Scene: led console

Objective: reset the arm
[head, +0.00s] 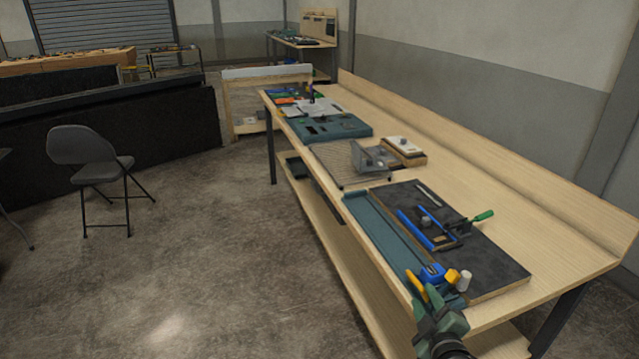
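My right gripper (437,300) comes in from the bottom of the head view, at the near edge of the long workbench (566,277). It is green and dark, and its fingers are small and partly overlap a blue and yellow item (432,273) at the bench edge. I cannot tell whether it is touching that item or whether it is open or shut. My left gripper is not in view.
A black board (500,258) with blue bars and a green-handled tool lies on the bench. A grey bracket (372,160) and teal tray (350,127) stand farther back. A grey chair (82,145) stands left; the floor between is clear.

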